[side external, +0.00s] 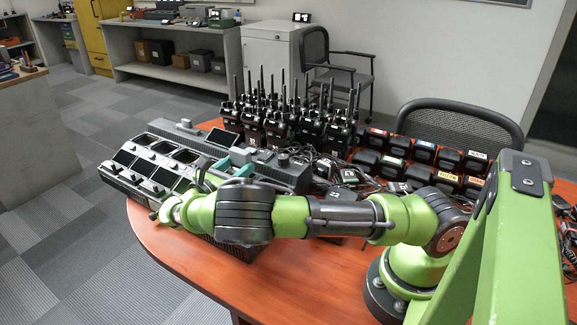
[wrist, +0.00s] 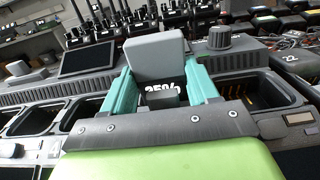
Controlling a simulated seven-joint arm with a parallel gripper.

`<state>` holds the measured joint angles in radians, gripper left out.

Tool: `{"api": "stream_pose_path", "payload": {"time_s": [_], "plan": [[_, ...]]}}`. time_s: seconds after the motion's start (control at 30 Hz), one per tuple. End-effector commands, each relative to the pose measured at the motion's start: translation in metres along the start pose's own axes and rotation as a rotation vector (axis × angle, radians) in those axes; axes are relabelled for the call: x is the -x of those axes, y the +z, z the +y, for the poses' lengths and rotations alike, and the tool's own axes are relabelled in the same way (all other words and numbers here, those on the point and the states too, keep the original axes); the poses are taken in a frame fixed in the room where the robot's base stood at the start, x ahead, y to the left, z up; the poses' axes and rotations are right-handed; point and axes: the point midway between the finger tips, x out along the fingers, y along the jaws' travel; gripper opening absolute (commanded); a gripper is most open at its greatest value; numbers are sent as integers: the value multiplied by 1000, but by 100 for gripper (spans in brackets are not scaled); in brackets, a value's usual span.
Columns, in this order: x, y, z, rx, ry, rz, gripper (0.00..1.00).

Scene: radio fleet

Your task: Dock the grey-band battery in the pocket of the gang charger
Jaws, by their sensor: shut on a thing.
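My gripper (wrist: 162,85) has its teal fingers shut on a battery with a broad grey face (wrist: 155,58); I take it as the grey-band battery. Part of a white percentage marking shows below the grey face, partly covered. The gripper is over the gang charger (side external: 130,178), which also shows in the wrist view (wrist: 235,78). In the side view, the teal fingers (side external: 228,165) show above the charger's right part, and my arm hides the battery. Open charger pockets show left and right of the gripper in the wrist view. The battery's lower end and whatever lies under it are hidden.
Several upright radios (side external: 265,125) stand behind the charger. Rows of dark batteries with coloured labels (side external: 425,152) stand at the right. Cables and a dark block marked 22 (side external: 340,195) lie close right of the charger. The red table's front edge (side external: 200,275) is clear.

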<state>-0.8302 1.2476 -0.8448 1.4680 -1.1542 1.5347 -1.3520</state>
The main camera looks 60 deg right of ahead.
Motion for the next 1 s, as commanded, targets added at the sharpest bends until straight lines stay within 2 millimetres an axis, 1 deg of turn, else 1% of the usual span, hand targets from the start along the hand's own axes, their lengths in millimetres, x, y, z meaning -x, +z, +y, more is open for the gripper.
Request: {"api": "stream_pose_path", "payload": {"time_s": [0.27, 1.0], "plan": [[0, 2, 0, -1, 0, 0, 24], [0, 31, 0, -1, 0, -1, 24]]}}
